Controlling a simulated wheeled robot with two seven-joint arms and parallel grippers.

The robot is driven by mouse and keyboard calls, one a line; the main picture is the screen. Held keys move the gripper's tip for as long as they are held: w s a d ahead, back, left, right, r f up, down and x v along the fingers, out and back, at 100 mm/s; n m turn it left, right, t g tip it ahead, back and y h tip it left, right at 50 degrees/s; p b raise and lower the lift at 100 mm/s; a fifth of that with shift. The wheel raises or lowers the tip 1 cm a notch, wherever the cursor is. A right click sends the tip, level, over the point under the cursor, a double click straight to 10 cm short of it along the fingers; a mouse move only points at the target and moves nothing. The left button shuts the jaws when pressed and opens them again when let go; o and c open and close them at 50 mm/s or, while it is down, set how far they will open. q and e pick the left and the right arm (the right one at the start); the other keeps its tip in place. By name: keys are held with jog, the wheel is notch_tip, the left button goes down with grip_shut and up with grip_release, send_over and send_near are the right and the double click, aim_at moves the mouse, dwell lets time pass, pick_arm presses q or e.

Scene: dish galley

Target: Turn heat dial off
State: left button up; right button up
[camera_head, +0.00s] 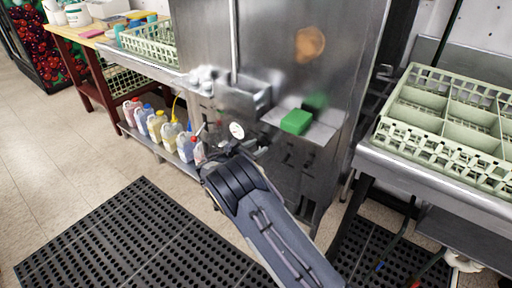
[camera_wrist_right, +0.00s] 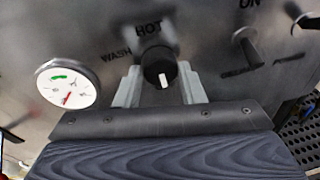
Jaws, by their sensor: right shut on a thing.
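The heat dial (camera_wrist_right: 157,66) is a black round knob with a white pointer mark on the machine's steel front panel. In the right wrist view the word HOT stands above it and WASH to its left. The white mark is at the lower part of the knob, pointing down in that view. My right gripper (camera_wrist_right: 160,84) has its pale fingers on both sides of the knob and is shut on it. In the head view my right gripper (camera_head: 236,150) reaches the panel beside the gauge, and the dial is hidden there. My left gripper is not in view.
A round white gauge (camera_wrist_right: 67,84) sits left of the dial, and a switch (camera_wrist_right: 246,45) sits right of it. A green block (camera_head: 296,121) lies on the machine's ledge. Several jugs (camera_head: 155,124) stand on a low shelf; a dish rack (camera_head: 445,112) is at right.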

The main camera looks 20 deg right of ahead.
jog(key=shift+f, duration=0.1)
jog(key=o, duration=1)
jog(key=shift+v, duration=3.9)
